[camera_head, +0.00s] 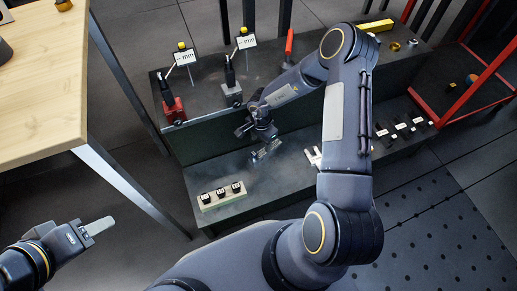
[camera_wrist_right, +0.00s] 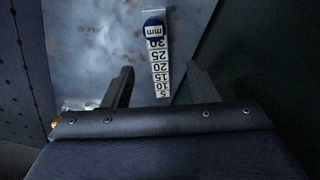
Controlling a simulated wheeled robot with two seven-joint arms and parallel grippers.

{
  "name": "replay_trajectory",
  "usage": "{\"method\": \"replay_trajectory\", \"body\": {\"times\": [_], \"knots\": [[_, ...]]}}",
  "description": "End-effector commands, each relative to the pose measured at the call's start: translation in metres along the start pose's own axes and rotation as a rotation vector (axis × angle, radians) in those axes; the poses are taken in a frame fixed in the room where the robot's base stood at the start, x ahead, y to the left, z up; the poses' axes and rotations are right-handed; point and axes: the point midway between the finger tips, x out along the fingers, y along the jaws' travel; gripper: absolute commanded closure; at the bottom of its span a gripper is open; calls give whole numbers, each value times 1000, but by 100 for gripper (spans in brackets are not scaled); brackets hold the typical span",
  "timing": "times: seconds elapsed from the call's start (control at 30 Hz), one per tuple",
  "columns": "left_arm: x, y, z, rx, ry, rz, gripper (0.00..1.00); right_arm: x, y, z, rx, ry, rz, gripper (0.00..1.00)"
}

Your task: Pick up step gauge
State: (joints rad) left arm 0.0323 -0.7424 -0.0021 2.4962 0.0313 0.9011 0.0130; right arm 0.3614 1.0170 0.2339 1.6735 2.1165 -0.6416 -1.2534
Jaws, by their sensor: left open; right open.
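The step gauge (camera_wrist_right: 160,68) is a narrow pale strip with black stepped numbers and a round blue "mm" badge at its far end. In the right wrist view it lies on a grey worn surface, between and beyond the two fingers. In the head view it appears as a small silvery piece (camera_head: 266,150) on the lower bench shelf, just below my right gripper (camera_head: 258,132). My right gripper (camera_wrist_right: 161,86) is open, its fingers either side of the gauge's near end. Contact cannot be told. My left gripper (camera_head: 99,226) is open and empty at the lower left, away from the bench.
On the upper shelf (camera_head: 207,98) stand two dial indicators with "mm" signs and a red-handled tool (camera_head: 289,44). A pale block with black pieces (camera_head: 222,197) sits at the lower shelf's left. A wooden table (camera_head: 40,85) is at left, a red-framed rack (camera_head: 462,80) at right.

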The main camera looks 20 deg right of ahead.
Motion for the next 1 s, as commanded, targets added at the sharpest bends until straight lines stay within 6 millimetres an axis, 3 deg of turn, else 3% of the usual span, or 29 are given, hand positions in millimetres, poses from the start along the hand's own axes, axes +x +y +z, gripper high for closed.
{"method": "replay_trajectory", "body": {"times": [0.6, 0.87, 1.0], "knots": [[43, -20, 22, 0, 0, 0, 51, 76, 3, 6, -2, 0, 1, 47], [42, -19, 21, 0, 0, 0, 51, 76, 3, 6, -1, 0, 0, 47], [42, -19, 21, 0, 0, 0, 51, 76, 3, 5, -1, 0, 0, 64]]}}
